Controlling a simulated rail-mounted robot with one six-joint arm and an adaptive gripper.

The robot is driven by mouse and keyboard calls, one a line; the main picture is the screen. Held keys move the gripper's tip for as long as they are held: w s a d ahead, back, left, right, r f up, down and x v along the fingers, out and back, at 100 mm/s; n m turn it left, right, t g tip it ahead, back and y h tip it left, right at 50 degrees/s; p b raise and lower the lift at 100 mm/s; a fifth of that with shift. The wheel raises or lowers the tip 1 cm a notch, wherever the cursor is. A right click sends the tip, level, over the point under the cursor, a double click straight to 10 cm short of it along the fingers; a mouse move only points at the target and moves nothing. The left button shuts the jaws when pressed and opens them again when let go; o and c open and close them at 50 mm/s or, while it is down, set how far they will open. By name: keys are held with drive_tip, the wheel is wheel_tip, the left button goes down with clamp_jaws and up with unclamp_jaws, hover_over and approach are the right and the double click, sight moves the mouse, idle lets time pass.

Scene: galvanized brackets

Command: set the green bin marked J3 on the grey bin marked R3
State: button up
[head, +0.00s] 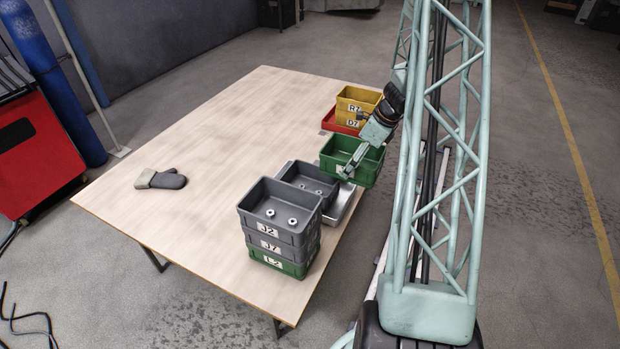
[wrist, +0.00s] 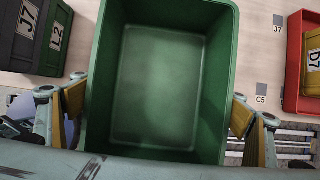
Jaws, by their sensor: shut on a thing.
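The green bin (head: 338,147) is held in my gripper (head: 357,158), roughly upright at the table's right edge. Its label is hidden by a finger, so I cannot read J3. In the wrist view the green bin (wrist: 160,85) is empty, with the fingers (wrist: 158,112) at its two sides. A grey bin (head: 291,171) sits just in front of it in the head view, behind the front stack. Its label is hidden, so I cannot confirm it is R3. Small items show inside it. A light metal tray (head: 346,207) shows beside and partly under this grey bin.
The front stack has grey J2 (head: 247,214) over grey J7 (head: 270,245) over green L2 (head: 276,263). Yellow bins (head: 358,98) and a red tray (head: 329,121) stand beyond the green bin. A grey mitt (head: 162,179) lies left. The table's (head: 210,130) middle is clear.

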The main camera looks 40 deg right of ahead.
sight(322, 151)
drive_tip(key=w+a+f, duration=0.1)
drive_tip(key=w+a, duration=1)
drive_tip(key=shift+w+f, duration=0.25)
drive_tip(key=shift+w, duration=0.15)
drive_tip(key=shift+f+b, duration=0.4)
drive_tip(key=shift+f, duration=1.35)
drive_tip(key=shift+f+b, duration=0.6)
drive_tip(key=o, duration=0.8)
drive_tip(key=shift+r, duration=0.15)
drive_tip(key=shift+p+v, duration=1.55)
drive_tip(key=shift+v, duration=4.9)
